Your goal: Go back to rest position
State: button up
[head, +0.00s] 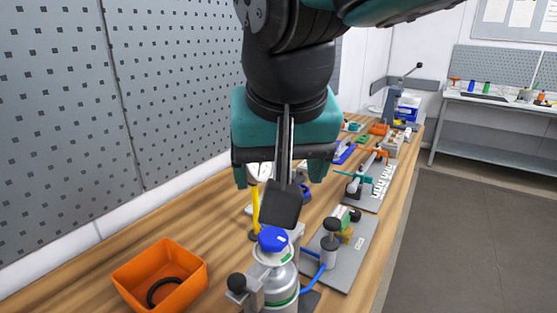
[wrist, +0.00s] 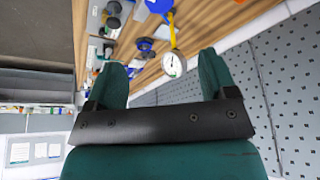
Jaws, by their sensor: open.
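My gripper (head: 281,178) is raised above the workbench (head: 221,213) in the head view. Its two teal fingers are spread apart, with nothing visible between them. In the wrist view, my gripper (wrist: 162,76) also shows its fingers wide apart and empty. A silver canister with a green band (head: 282,283) and a blue cap (head: 272,239) stands below my gripper, apart from it.
An orange bin (head: 137,266) holding a black ring (head: 163,290) sits at the front left. A grey fixture plate (head: 346,262) and several small fixtures line the bench's right side. A perforated grey panel (head: 180,90) rises behind the bench. Floor (head: 480,220) is clear at right.

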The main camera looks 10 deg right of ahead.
jog(key=shift+s+r, duration=0.25)
jog(key=shift+r, duration=0.3)
jog(key=s+d+f+n+g+y, duration=0.15)
jog(key=d+f+n, duration=0.25)
jog(key=d+f, duration=0.4)
jog(key=s+d+f+n+g+y, duration=0.2)
jog(key=s+d+f+g, duration=0.1)
jog(key=s, duration=0.4)
jog(key=shift+s+d, duration=0.2)
jog(key=shift+s, duration=0.15)
jog(key=shift+f+y, duration=0.1)
jog(key=shift+y, duration=0.15)
